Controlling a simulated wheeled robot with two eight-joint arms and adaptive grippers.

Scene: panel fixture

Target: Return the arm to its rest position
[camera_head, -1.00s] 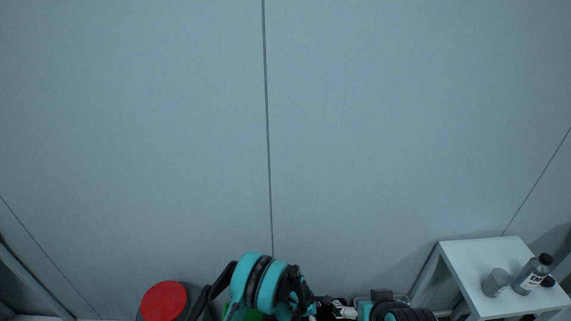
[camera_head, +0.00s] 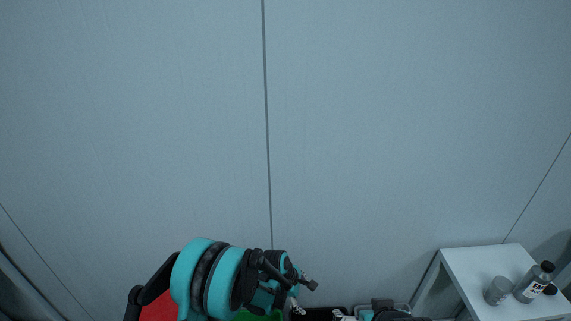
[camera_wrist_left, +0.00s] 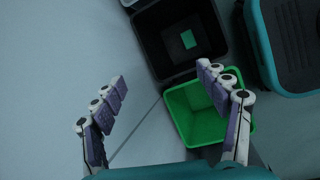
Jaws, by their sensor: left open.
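My left arm comes in at the bottom left of the head view, teal and black. Its gripper (camera_head: 303,290) points right, in front of the wall. In the left wrist view the left gripper (camera_wrist_left: 163,82) shows two purple-padded fingers spread wide apart, with nothing between them. My right gripper does not show; a teal and black part at the bottom of the head view may belong to my right arm.
A green bin (camera_wrist_left: 195,118) and a black bin (camera_wrist_left: 160,45) holding a small green piece lie below the left gripper. A red surface (camera_head: 158,308) shows behind my left arm. A white table (camera_head: 470,270) with a grey cup (camera_head: 497,290) and bottle (camera_head: 532,286) stands at right.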

